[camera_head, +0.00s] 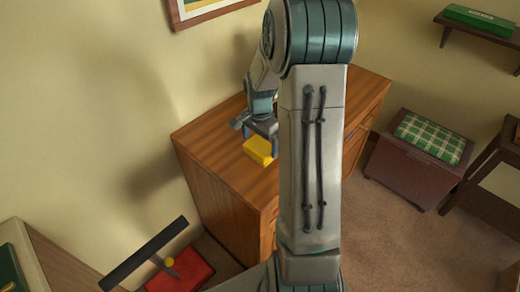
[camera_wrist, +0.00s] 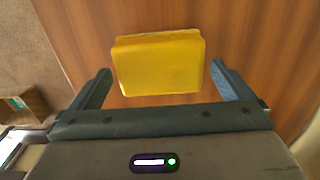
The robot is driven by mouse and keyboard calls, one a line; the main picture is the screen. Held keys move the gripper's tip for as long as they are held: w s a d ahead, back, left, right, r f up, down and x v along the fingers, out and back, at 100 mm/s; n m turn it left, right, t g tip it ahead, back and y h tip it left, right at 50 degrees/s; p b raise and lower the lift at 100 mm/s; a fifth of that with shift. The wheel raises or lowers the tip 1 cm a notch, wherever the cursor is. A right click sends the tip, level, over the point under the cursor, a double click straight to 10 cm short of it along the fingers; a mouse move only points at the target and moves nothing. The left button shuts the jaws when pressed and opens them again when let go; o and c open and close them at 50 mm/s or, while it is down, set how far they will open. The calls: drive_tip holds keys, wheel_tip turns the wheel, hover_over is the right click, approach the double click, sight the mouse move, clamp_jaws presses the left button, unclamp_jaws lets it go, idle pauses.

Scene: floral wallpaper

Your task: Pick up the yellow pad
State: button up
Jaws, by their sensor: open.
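The yellow pad (camera_head: 261,149) lies on top of the wooden dresser (camera_head: 213,158), partly hidden behind my arm's gripper end in the head view. In the wrist view the yellow pad (camera_wrist: 160,63) is a thick block on the wood surface, just beyond and between my fingers. My gripper (camera_wrist: 160,83) is open, with one finger on each side of the pad's near part and a gap on both sides. In the head view my gripper (camera_head: 262,130) is over the dresser top, right at the pad. Nothing is held.
A brown box with a green checked cushion (camera_head: 430,138) stands right of the dresser. A wall shelf with a green box (camera_head: 481,19) is at the upper right. A red object (camera_head: 181,273) sits at lower left. The dresser top around the pad looks clear.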

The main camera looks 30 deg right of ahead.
drive_tip(key=shift+f, duration=1.35)
drive_tip(key=c, duration=0.8)
drive_tip(key=shift+c, duration=0.2)
drive_tip(key=shift+r, duration=0.1)
drive_tip(key=shift+r, duration=0.6)
wheel_tip(320, 180, up, 3)
drive_tip(key=shift+w+f, duration=0.1)
drive_tip(key=shift+f, duration=0.05)
drive_tip(key=s+d+r+b, duration=0.1)
drive_tip(key=s+d+r, duration=0.6)
drive_tip(key=s+d, duration=0.1)
drive_tip(key=shift+s+d, duration=0.2)
